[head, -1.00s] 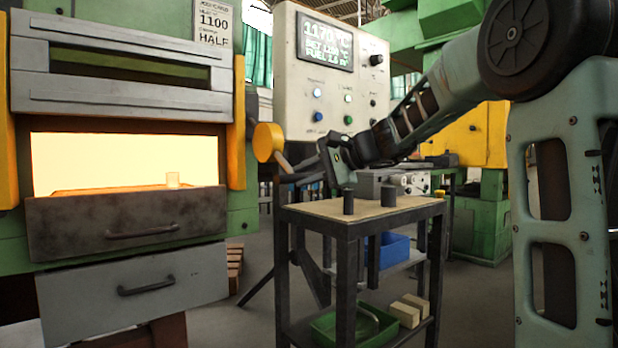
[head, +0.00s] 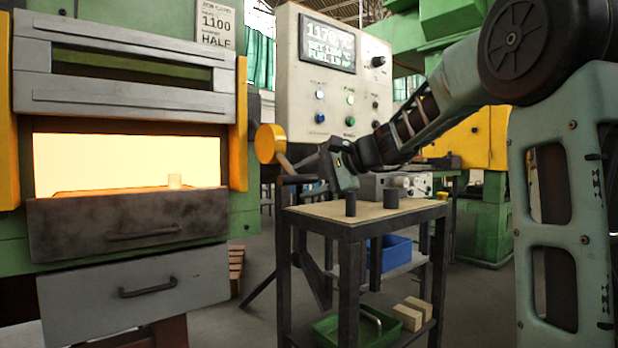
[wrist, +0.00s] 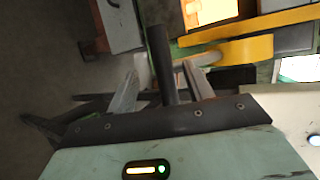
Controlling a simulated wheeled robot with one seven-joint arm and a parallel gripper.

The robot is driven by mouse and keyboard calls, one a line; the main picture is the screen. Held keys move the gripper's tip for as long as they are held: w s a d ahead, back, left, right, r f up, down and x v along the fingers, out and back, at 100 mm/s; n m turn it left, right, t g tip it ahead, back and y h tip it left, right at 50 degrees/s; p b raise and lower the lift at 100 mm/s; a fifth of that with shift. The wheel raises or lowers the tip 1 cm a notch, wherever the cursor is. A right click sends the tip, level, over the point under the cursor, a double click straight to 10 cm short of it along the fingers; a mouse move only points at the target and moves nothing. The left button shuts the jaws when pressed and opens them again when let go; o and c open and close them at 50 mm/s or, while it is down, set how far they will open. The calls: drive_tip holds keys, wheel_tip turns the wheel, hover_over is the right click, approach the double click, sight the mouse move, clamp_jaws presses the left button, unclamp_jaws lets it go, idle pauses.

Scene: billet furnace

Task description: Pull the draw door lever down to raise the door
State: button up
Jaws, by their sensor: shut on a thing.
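The lever has a round yellow end (head: 270,143) on a rod, and a dark bar (head: 295,179) runs from its lower part toward my gripper (head: 322,170). In the wrist view the dark bar (wrist: 161,50) passes between the two pale fingers of my gripper (wrist: 166,72), which is shut on it. The yellow end (wrist: 245,50) lies just beyond the right finger. The grey slatted door (head: 120,72) sits above the glowing furnace opening (head: 100,160), which is uncovered. The fingertips are small in the head view and their contact is hard to see.
A small work table (head: 330,216) with two dark cylinders stands below my gripper. A control panel (head: 325,95) rises behind it. Open floor lies between furnace and table.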

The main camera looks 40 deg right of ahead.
drive_tip(key=p+v, duration=0.3)
drive_tip(key=v, duration=1.4)
drive_tip(key=shift+s+p, duration=0.15)
drive_tip(key=shift+p, duration=0.25)
drive_tip(key=shift+r, duration=0.15)
drive_tip(key=s+a+f+n+g, duration=0.1)
drive_tip(key=a+f+n+g, duration=0.35)
drive_tip(key=a+f, duration=0.6)
drive_tip(key=a+f+n+g, duration=0.45)
drive_tip(key=a+f, duration=0.35)
drive_tip(key=a, duration=0.6)
drive_tip(key=s+a+f+n+g+h, duration=0.2)
drive_tip(key=s+a+f+n+h, duration=0.1)
drive_tip(key=s+a+f+n, duration=0.5)
drive_tip(key=s+a+f+n+g+h, duration=0.15)
drive_tip(key=s+a+f+n, duration=0.35)
drive_tip(key=s, duration=0.5)
wheel_tip(320, 180, up, 29)
drive_tip(key=d+p, duration=0.1)
drive_tip(key=p, duration=2.9)
drive_tip(key=shift+w+d+r+h+p, duration=0.2)
drive_tip(key=shift+d+r+h+p, duration=0.1)
drive_tip(key=shift+h, duration=0.15)
